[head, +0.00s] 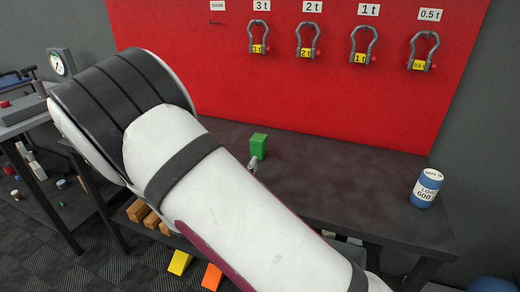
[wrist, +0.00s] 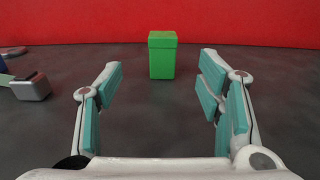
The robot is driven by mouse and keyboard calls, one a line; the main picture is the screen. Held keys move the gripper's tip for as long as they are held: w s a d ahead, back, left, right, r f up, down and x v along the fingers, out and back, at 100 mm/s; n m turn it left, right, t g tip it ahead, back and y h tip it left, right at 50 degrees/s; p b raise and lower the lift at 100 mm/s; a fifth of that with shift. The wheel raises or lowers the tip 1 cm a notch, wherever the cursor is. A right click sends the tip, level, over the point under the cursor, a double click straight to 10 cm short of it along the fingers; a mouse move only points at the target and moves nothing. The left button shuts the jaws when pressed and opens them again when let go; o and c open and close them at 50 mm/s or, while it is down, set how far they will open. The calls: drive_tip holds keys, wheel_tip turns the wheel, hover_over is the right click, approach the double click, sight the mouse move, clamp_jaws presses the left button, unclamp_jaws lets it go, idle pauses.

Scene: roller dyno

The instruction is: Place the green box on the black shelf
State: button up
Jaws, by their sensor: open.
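The green box (head: 258,146) stands upright on the dark tabletop (head: 330,185) in front of the red board in the head view. In the wrist view the green box (wrist: 162,56) is upright, centred beyond my fingertips. My gripper (wrist: 160,84) is open and empty, its teal-padded fingers on either side of the line to the box, not touching it. In the head view my arm hides most of the gripper. A small grey piece shows just in front of the box there; I cannot tell what it is. No separate black shelf is clearly identifiable.
A blue and white can (head: 426,187) stands at the table's right end. Shackles (head: 365,45) hang on the red board (head: 200,60) behind. Wooden blocks (head: 140,212) lie below the table. A grey-ended object (wrist: 32,87) lies left in the wrist view. The table's middle right is clear.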

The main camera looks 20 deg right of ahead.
sight(256, 143)
drive_tip(key=x, duration=0.7)
drive_tip(key=shift+w+d+b, duration=0.1)
drive_tip(key=shift+d+b, duration=0.05)
drive_tip(key=shift+b, duration=0.2)
drive_tip(key=shift+f+b+x, duration=0.2)
drive_tip(key=shift+b+x, duration=0.25)
drive_tip(key=shift+x, duration=2.25)
drive_tip(key=shift+d, duration=0.1)
drive_tip(key=shift+c, duration=0.6)
drive_tip(key=c, duration=1.2)
drive_tip(key=shift+r, duration=0.15)
drive_tip(key=shift+c, duration=0.2)
